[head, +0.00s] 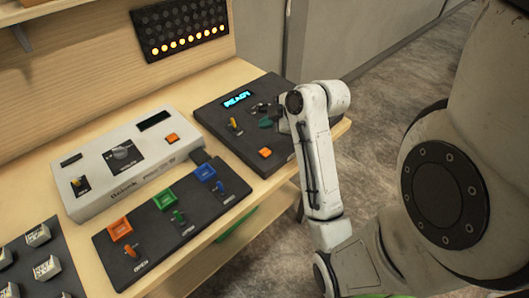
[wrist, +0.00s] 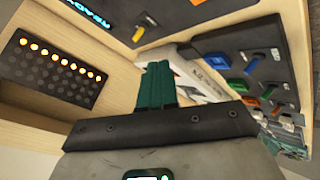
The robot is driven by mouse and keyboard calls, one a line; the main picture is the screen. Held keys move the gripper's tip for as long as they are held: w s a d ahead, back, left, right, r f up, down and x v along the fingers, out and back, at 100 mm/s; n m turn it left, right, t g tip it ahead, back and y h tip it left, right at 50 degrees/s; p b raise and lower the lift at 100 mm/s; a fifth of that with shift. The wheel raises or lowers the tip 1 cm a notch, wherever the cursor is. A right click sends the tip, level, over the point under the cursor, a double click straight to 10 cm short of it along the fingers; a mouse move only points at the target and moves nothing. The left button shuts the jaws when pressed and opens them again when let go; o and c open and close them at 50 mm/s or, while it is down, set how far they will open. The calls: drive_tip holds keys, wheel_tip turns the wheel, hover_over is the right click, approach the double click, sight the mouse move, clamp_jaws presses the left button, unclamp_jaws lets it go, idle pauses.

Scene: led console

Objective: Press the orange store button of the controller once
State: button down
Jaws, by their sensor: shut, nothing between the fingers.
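A black console (head: 225,131) with a lit blue "READY" display (head: 237,98) stands at the right end of the wooden desk. It has a yellow lever and an orange button (head: 265,152) near its front edge. A white box (head: 103,189) to its left carries another orange button (head: 172,137); I cannot read which button is "store". My gripper (head: 266,123), with teal fingers, is over the black console, behind its orange button and apart from it. In the wrist view the fingers (wrist: 157,84) are together and empty. The black console's orange button is not seen there.
A black panel (head: 150,250) with orange, green and blue switches lies in front of the white box. A board with a lit row of lamps (head: 183,30) is on the back wall; it also shows in the wrist view (wrist: 55,75). Several keys sit at the lower left.

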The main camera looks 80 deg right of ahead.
drive_tip(key=b, duration=0.6)
hover_over(268, 153)
wheel_tip(268, 153, down, 6)
drive_tip(key=shift+a+f, duration=0.1)
drive_tip(key=shift+f, duration=0.15)
drive_tip(key=shift+f+b, duration=0.45)
drive_tip(key=shift+f, duration=0.45)
drive_tip(key=shift+f, duration=0.1)
idle(0.6)
drive_tip(key=shift+f, duration=0.3)
drive_tip(key=shift+f+b, duration=0.35)
drive_tip(key=shift+f, duration=0.15)
idle(0.6)
idle(0.4)
drive_tip(key=shift+r+p, duration=0.85)
drive_tip(key=shift+r, duration=0.05)
